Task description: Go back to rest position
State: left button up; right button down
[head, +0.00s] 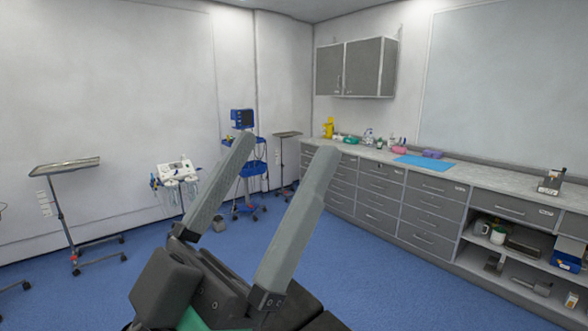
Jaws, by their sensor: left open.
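My left gripper (283,150) shows large in the lower middle of the head view. Its two long grey fingers point up and stand well apart. Nothing is between them, and they touch nothing that I can see. My right gripper is not in view.
A grey counter with drawers (380,188) runs along the right wall, with a blue mat (424,163) on top. A tray stand (65,166) is at the left. A blue monitor cart (252,168) stands behind the gripper. Blue floor (360,270) lies open between them.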

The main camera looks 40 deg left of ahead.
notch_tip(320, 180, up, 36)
jog(key=p, duration=3.6)
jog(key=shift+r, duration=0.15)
